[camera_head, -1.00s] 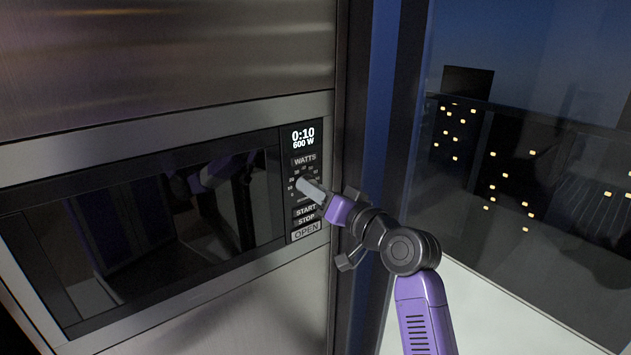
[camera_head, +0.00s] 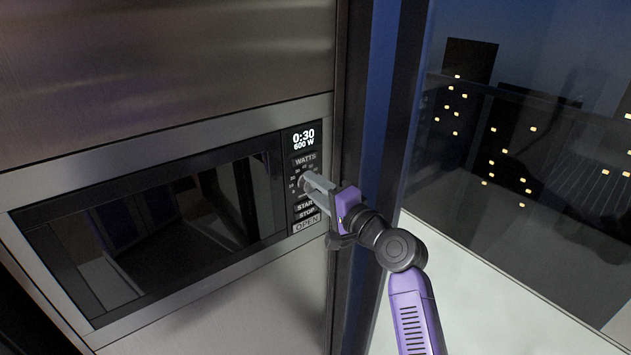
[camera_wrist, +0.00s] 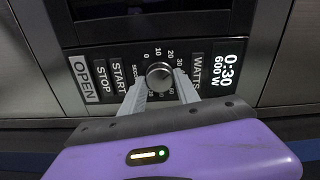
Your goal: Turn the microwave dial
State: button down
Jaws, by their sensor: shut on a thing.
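The microwave (camera_head: 150,225) is built into a steel front, its dark door glass at the left. Its control panel is a narrow strip at the right, with a display (camera_head: 304,139) reading 0:30 and 600 W. The round silver dial (camera_wrist: 159,74) sits in the middle of the panel, ringed by numbers. My gripper (camera_wrist: 160,84) has one finger on each side of the dial and is shut on it. In the head view my gripper (camera_head: 312,184) reaches the panel from the right and hides most of the dial.
START (camera_wrist: 118,78), STOP (camera_wrist: 103,77) and OPEN (camera_wrist: 83,79) buttons lie beside the dial. A dark post (camera_head: 362,130) stands right of the microwave, close to my arm. Beyond it is a large window (camera_head: 530,150).

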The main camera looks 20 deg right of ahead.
jog(key=shift+m+p, duration=0.3)
jog(key=shift+m, duration=0.3)
jog(key=c, duration=0.9)
grip_release()
jog(key=shift+s, duration=0.1)
jog(key=b+v, duration=0.1)
jog(key=v, duration=0.6)
jog(key=shift+s+d, duration=0.15)
jog(key=shift+s, duration=0.15)
